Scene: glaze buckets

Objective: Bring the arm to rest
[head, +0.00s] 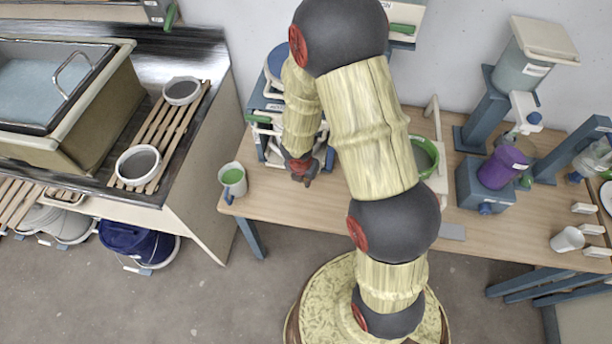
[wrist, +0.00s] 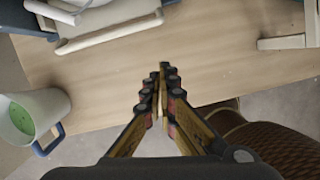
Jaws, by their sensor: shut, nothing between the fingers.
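My arm rises from its round base in the head view and bends over the wooden table (head: 330,213). My gripper (head: 302,178) hangs over the left part of the table, fingers pointing down. In the wrist view my gripper (wrist: 160,75) has its fingertips together with nothing between them. Bare table top (wrist: 210,60) lies beyond the fingertips. The gripper is apart from the mug and the blue rack.
A mug of green glaze (head: 232,180) stands left of my gripper, also in the wrist view (wrist: 35,115). A blue rack (head: 262,103) is behind. A green-lined bucket (head: 425,155) is partly hidden by my arm. A purple container (head: 497,170) stands right. Floor in front is clear.

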